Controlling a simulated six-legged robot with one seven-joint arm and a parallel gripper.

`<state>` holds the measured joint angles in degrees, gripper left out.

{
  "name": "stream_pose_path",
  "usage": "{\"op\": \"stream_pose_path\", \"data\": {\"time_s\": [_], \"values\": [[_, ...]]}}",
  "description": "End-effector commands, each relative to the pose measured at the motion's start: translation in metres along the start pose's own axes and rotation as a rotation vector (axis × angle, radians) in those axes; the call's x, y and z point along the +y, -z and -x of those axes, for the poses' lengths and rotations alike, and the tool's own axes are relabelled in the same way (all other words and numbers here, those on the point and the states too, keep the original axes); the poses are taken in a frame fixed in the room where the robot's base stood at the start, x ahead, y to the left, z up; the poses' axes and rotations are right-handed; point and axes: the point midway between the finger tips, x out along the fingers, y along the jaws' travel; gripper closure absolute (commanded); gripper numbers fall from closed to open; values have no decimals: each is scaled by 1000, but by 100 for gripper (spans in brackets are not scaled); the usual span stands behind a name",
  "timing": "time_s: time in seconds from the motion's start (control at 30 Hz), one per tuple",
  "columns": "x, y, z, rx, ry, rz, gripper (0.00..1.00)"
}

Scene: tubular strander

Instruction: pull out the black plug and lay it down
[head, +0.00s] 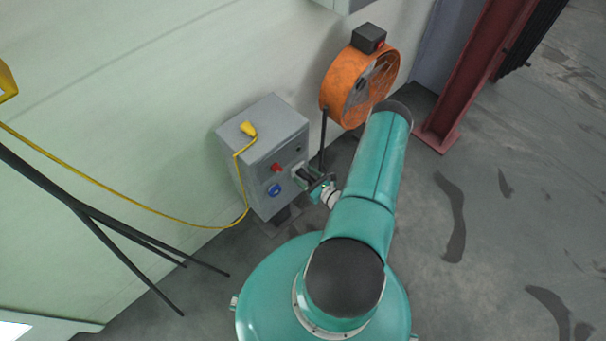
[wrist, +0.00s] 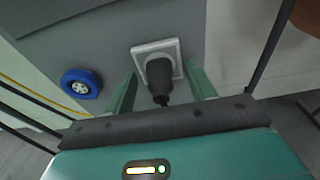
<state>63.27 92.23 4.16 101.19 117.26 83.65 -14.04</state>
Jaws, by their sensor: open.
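The black plug (wrist: 159,78) sits in a white square socket (wrist: 140,50) on the front of a grey box, in the wrist view. My gripper (wrist: 160,88) is open, with one green finger on each side of the plug and a gap to it on both sides. In the head view my gripper (head: 312,180) is at the right part of the box's front, and it largely hides the plug there. I cannot tell how deep the fingers reach along the plug.
The grey box (head: 262,140) carries a blue round socket (head: 274,190), a red button (head: 277,168) and a yellow cable with a yellow plug (head: 248,129) on top. An orange fan (head: 345,85) stands behind on the right. Open floor (head: 500,220) lies to the right.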

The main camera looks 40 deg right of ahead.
Motion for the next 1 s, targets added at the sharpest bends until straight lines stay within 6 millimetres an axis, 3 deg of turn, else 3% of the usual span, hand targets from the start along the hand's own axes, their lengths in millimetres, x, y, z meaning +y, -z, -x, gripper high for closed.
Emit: {"op": "stream_pose_path", "data": {"time_s": [0.17, 0.43, 0.77, 1.0], "values": [[0, 0, 0, 1, 1, 0, 45], [0, 0, 0, 1, 1, 0, 94], [-1, -1, 2, 0, 1, 0, 94], [-1, -15, 21, -1, 3, 0, 98]]}}
